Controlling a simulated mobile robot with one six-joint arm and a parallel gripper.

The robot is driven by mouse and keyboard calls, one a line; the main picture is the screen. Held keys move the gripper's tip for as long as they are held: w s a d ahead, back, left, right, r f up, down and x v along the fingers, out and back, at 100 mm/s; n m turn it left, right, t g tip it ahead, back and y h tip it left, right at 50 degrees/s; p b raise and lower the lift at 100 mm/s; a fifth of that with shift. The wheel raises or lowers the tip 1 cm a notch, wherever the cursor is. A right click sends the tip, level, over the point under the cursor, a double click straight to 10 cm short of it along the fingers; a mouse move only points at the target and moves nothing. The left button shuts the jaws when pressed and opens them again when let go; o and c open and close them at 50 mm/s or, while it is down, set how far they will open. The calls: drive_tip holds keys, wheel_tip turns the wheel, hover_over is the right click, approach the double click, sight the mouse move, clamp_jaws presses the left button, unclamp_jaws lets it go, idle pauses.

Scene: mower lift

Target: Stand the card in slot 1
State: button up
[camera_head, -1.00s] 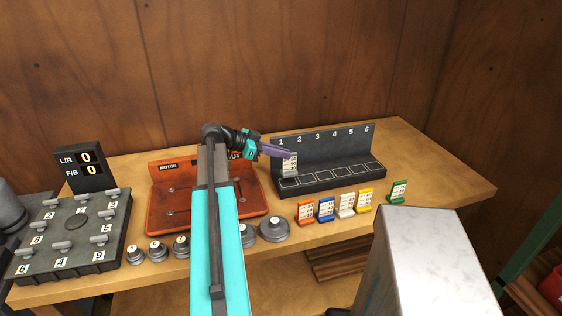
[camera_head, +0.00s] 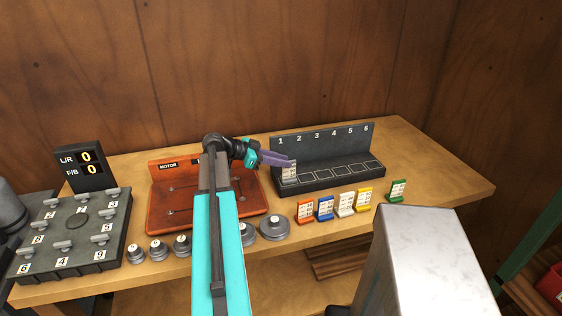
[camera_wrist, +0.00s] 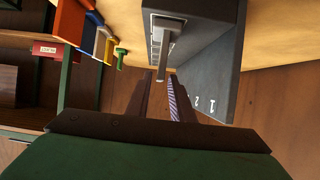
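A grey card (camera_head: 289,172) with a pale printed label stands upright at slot 1, the left end of the dark numbered rack (camera_head: 330,185). My gripper (camera_head: 291,163) is at the card's upper part, reaching in from the left. In the wrist view, its two fingers (camera_wrist: 161,75) are slightly apart, with a visible gap on both sides of the card's near end. The card (camera_wrist: 160,50) looks seated on the rack's base (camera_wrist: 195,8), though its bottom edge is hard to see. The other slots are empty.
Orange (camera_head: 305,210), blue (camera_head: 325,208), white (camera_head: 346,204), yellow (camera_head: 364,198) and green (camera_head: 397,190) cards stand in front of the rack. Round weights (camera_head: 273,228) and an orange motor tray (camera_head: 165,210) are to the left. The bench is clear right of the rack.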

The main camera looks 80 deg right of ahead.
drive_tip(key=shift+o, duration=0.3)
drive_tip(key=shift+r, duration=0.15)
drive_tip(key=b+v, duration=0.3)
drive_tip(key=v, duration=0.9)
drive_tip(key=shift+w, duration=0.15)
idle(0.5)
